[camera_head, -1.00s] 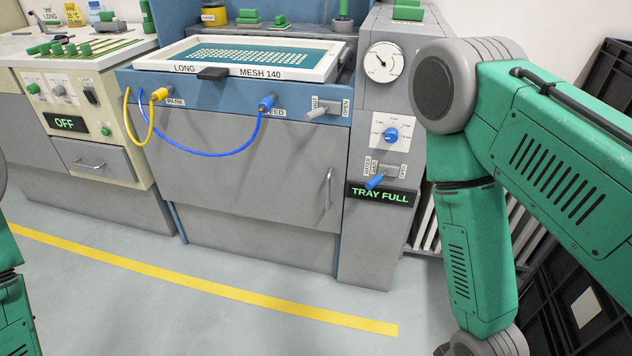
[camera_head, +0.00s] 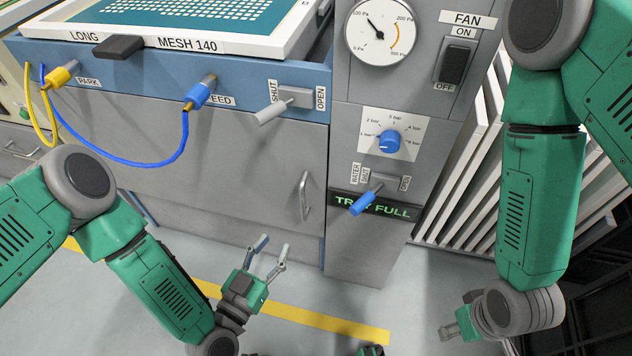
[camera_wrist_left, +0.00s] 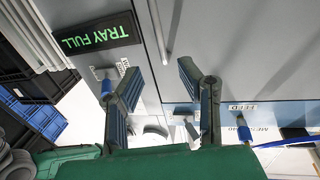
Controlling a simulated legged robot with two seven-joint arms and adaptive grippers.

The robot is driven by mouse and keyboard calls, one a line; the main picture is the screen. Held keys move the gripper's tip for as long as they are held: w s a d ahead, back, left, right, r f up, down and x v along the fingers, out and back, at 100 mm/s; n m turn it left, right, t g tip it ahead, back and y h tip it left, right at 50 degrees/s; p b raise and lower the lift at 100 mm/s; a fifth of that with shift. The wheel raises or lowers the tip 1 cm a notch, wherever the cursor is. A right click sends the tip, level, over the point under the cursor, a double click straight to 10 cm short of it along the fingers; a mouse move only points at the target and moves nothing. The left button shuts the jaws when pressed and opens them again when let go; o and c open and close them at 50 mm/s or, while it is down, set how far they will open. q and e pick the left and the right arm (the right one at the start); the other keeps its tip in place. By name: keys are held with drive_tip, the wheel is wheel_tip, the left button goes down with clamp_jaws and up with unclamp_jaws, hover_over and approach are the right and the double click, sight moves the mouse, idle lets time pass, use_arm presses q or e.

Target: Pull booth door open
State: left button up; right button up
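The booth door (camera_head: 220,160) is a grey panel below the blue screen frame. It looks closed. Its metal handle (camera_head: 304,196) is upright near the right edge. My left gripper (camera_head: 272,246) is open and empty, below and left of the handle, apart from it. In the left wrist view the two fingers (camera_wrist_left: 160,72) are spread in front of the grey panels, with nothing between them.
Shut/open lever (camera_head: 272,112), blue water lever (camera_head: 362,204) and "TRAY FULL" sign (camera_head: 400,213) are near the handle. Yellow and blue hoses (camera_head: 150,163) hang across the panel at left. A white rack (camera_head: 455,200) stands right. The floor in front, with its yellow stripe (camera_head: 320,319), is clear.

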sight(301, 202)
use_arm(q)
drive_tip(key=b+x, duration=0.3)
drive_tip(key=x, duration=0.9)
drive_tip(key=shift+w+d+f+b, duration=0.1)
drive_tip(key=shift+w+d+b, duration=0.2)
drive_tip(key=shift+b, duration=0.1)
drive_tip(key=shift+w+d, duration=0.1)
drive_tip(key=shift+w, duration=0.2)
clamp_jaws()
